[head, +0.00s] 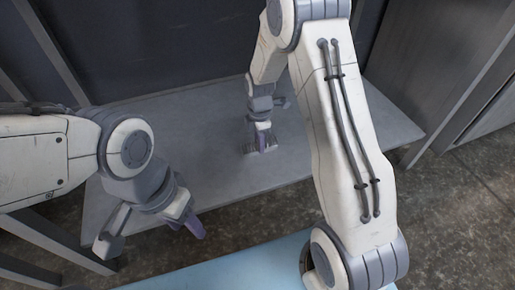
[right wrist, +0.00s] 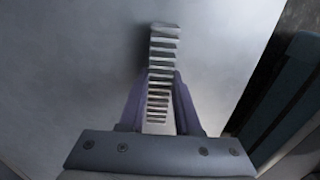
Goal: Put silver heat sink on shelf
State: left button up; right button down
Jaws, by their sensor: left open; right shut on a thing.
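The silver heat sink (right wrist: 162,45) has a row of fins and shows between the fingers in the right wrist view. In the head view the heat sink (head: 248,147) is a small piece at the fingertips, at the grey shelf surface (head: 210,115). My right gripper (head: 263,146) is shut on it; its purple fingers also show in the right wrist view (right wrist: 160,100). I cannot tell whether the heat sink touches the shelf. My left gripper (head: 187,228) is open and empty, in front of the shelf's left part.
The shelf surface around the right gripper is clear. A dark panel (head: 160,45) stands behind it and a grey cabinet (head: 435,60) at the right. A light blue surface (head: 245,270) lies at the front. My right arm hides part of the shelf.

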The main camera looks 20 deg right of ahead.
jog(key=shift+f, duration=0.1)
jog(key=c, duration=0.6)
grip_release()
